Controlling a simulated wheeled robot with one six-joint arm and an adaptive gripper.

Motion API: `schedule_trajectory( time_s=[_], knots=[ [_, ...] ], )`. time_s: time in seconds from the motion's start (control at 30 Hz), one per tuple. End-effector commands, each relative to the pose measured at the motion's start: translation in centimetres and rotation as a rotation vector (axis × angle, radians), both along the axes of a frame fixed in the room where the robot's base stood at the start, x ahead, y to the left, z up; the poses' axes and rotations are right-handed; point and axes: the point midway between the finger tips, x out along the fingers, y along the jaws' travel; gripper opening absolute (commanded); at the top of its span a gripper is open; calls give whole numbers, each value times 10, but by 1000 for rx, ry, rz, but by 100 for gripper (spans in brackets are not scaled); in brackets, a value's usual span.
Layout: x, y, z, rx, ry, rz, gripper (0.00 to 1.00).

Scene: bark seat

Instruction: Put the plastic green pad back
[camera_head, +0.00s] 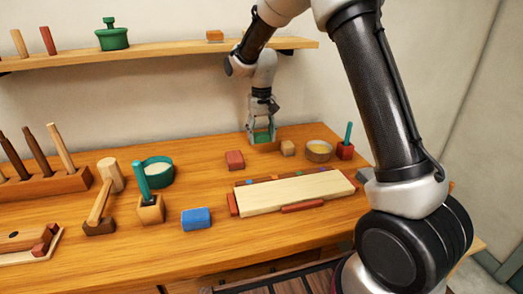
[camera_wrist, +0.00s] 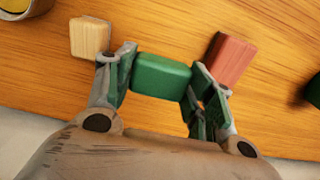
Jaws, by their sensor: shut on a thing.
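The plastic green pad (camera_wrist: 161,75) is a small rounded green block in the wrist view. My gripper (camera_wrist: 156,82) is shut on it, with one finger at each end. In the head view my gripper (camera_head: 262,138) points down at the back of the table, and the green pad (camera_head: 262,137) shows between its fingers. The pad is at or just above the tabletop; I cannot tell whether it touches. A pale wooden block (camera_wrist: 91,38) and a red block (camera_wrist: 229,60) lie on either side of it.
In the head view, the red block (camera_head: 235,160) and pale block (camera_head: 287,148) flank my gripper. A bowl (camera_head: 319,151) stands to the right. A long pale board (camera_head: 290,192) lies in front, with a blue block (camera_head: 196,218) to its left. A shelf (camera_head: 150,55) runs above.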

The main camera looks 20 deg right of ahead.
Motion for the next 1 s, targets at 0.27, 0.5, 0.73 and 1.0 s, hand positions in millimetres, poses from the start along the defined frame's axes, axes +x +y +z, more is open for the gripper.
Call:
schedule_trajectory(
  time_s=[0.27, 0.5, 0.73, 1.0],
  knots=[
    [0, 0, -28, 0, 1, -1, 34],
    [0, 0, -60, 0, 1, -1, 34],
    [0, 0, -61, 0, 0, -1, 34],
    [0, 0, -64, 0, 0, -1, 75]
  ],
)
